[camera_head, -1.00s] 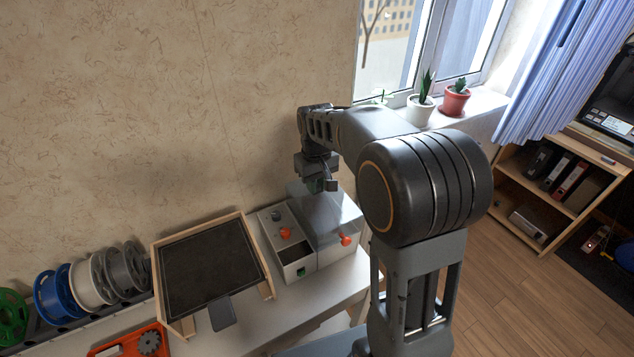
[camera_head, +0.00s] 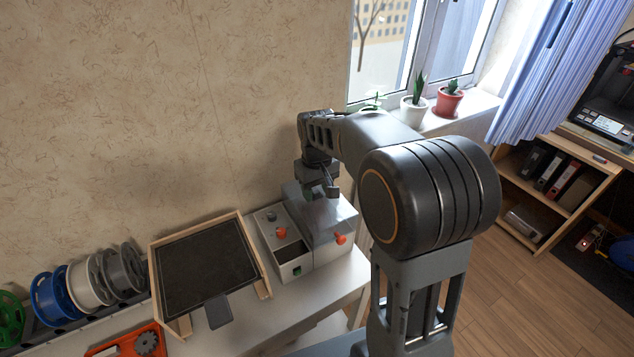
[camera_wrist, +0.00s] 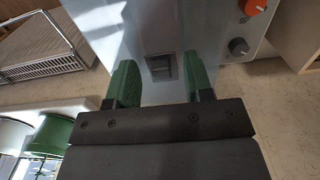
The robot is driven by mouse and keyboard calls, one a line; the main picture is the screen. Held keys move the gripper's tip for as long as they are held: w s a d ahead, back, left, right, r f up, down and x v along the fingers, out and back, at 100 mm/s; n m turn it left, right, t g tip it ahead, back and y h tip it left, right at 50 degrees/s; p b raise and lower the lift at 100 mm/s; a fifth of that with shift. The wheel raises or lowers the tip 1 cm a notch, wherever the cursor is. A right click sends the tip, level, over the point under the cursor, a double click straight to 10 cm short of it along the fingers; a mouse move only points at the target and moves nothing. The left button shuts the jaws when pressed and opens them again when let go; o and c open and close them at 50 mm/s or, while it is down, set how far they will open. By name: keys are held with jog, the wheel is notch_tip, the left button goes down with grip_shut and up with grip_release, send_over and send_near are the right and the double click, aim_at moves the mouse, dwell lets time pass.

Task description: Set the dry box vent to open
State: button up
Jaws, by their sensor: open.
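The dry box (camera_head: 296,269) is a light grey case with a clear cover, standing on the white table against the wall. It has an orange knob (camera_head: 280,232) on top and another orange knob (camera_head: 340,239) at its right front. My gripper (camera_head: 321,193) is over the back of the box, partly hidden by my arm. In the wrist view my gripper (camera_wrist: 158,82) has its green fingers apart. A small dark square fitting (camera_wrist: 160,67) lies between and beyond the fingertips; I cannot tell whether it is the vent or how it is set.
A wood-framed dark panel (camera_head: 208,265) stands left of the box, with several filament spools (camera_head: 90,285) beyond it. In the wrist view a dark knob (camera_wrist: 238,47) and an orange knob (camera_wrist: 254,5) sit right of the fingers. Potted plants (camera_head: 413,108) stand on the windowsill.

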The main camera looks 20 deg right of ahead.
aim_at(317, 192)
notch_tip(317, 192, up, 14)
jog(key=p, duration=0.1)
jog(key=shift+f, duration=0.15)
dwell(0.6)
